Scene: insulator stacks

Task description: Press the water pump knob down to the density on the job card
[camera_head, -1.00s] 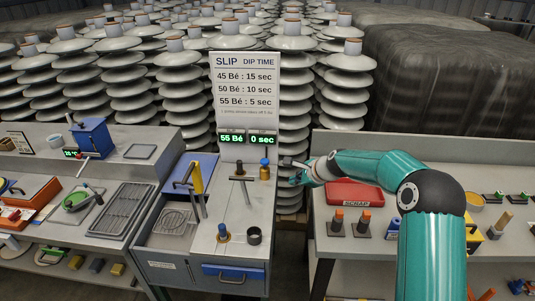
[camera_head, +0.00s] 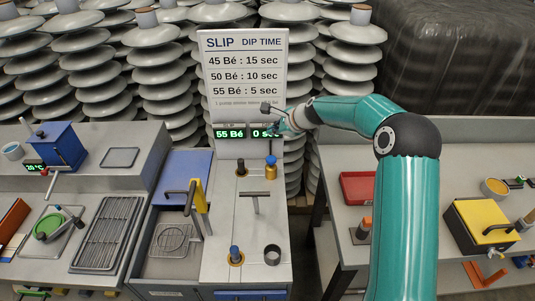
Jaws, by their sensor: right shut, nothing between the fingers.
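One knob (camera_head: 271,168) stands on a brass base at the back, below the display. I cannot tell which is the water pump's. The display (camera_head: 229,134) reads 55 Bé and 0 sec, its right end partly covered. The white sign (camera_head: 243,70) lists 45 Bé: 15 sec, 50 Bé: 10 sec and 55 Bé: 5 sec. My right gripper (camera_head: 270,116) is shut and empty, in front of the sign, above the back knob. My left gripper is out of view.
A T-shaped handle (camera_head: 255,203) and a dark cup (camera_head: 272,255) stand on the bench. A red tray (camera_head: 357,187) and yellow box (camera_head: 482,226) are on the right bench.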

